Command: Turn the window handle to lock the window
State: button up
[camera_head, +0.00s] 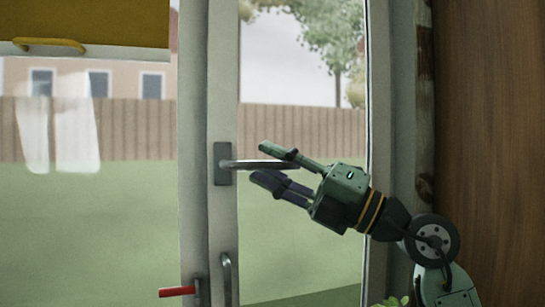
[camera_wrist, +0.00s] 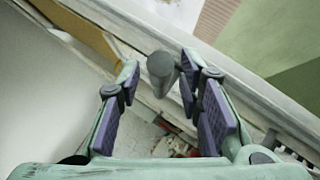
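The window handle is a grey metal lever (camera_head: 250,164) on a dark plate (camera_head: 222,164), fixed to the white upright frame in the head view. The lever lies about level and points right, towards my gripper (camera_head: 262,164). My gripper is open, with one finger above the lever and the others below it. In the wrist view, the handle's rounded grey end (camera_wrist: 160,68) shows between the spread, purple-padded fingers of my gripper (camera_wrist: 158,85), closer to the right finger. A gap shows on its left side. The right finger may touch it; I cannot tell.
A red lever (camera_head: 178,291) and a grey pull bar (camera_head: 227,278) are lower on the white frame (camera_head: 194,120). A yellow panel with a handle (camera_head: 50,44) hangs at upper left. A wooden panel (camera_head: 490,130) stands at right. Leaves (camera_head: 390,302) show at the bottom.

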jog(key=shift+a, duration=0.1)
jog(key=shift+c, duration=0.3)
grip_shut()
dwell(0.6)
